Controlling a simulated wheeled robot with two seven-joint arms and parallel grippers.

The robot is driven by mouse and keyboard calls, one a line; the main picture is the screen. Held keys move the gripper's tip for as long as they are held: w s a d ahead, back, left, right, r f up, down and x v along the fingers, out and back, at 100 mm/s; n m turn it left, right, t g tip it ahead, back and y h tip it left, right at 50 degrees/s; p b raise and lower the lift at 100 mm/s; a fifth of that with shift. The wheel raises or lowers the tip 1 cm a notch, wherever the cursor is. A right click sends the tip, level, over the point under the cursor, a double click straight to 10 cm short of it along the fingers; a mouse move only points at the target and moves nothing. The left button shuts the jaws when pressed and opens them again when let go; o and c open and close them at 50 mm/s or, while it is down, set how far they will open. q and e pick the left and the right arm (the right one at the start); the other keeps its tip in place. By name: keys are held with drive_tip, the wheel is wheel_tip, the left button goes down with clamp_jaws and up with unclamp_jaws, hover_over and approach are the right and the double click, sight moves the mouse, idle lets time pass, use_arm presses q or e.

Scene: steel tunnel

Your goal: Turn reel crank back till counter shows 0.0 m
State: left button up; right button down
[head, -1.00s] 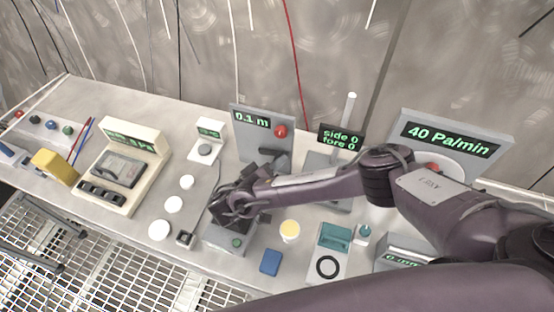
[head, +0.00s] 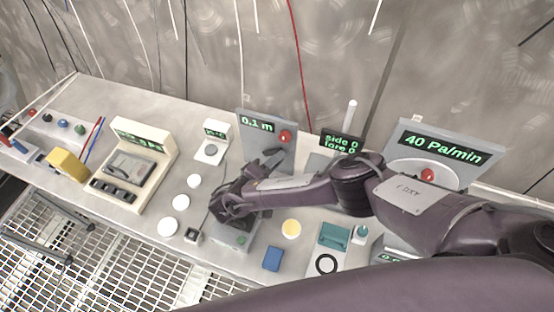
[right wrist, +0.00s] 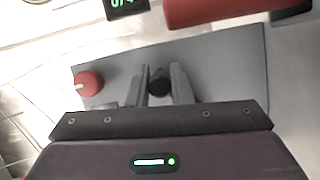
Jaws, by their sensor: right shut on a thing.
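The reel counter (head: 257,125) reads 0.1 m on an upright grey panel (head: 283,158) in the head view. A red knob (head: 285,137) sits at the panel's upper right; a red knob also shows at the left in the right wrist view (right wrist: 88,83). My right gripper (head: 232,195) is in front of the panel, and its arm covers the lower part. In the right wrist view the gripper's fingers are closed on a dark round crank knob (right wrist: 159,80) in front of the grey plate (right wrist: 225,65). The rest of the crank is mostly hidden. My left gripper is out of view.
A gauge panel (head: 450,143) reading 40 Pa/min stands at right, behind my arm. A small display (head: 341,142) reads side 0, fore 0. A cream instrument (head: 135,165), white discs (head: 181,202) and a blue block (head: 272,259) occupy the bench. Grating floor lies in front.

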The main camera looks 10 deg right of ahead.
drive_tip(key=c, duration=1.3)
unclamp_jaws()
drive_tip(key=shift+w+a, duration=0.1)
drive_tip(key=shift+s+a+p, duration=0.25)
drive_tip(key=shift+p, duration=0.05)
drive_tip(key=p+v, duration=0.2)
drive_tip(key=v, duration=0.4)
drive_tip(key=shift+s+a, duration=0.2)
drive_tip(key=shift+a, duration=0.2)
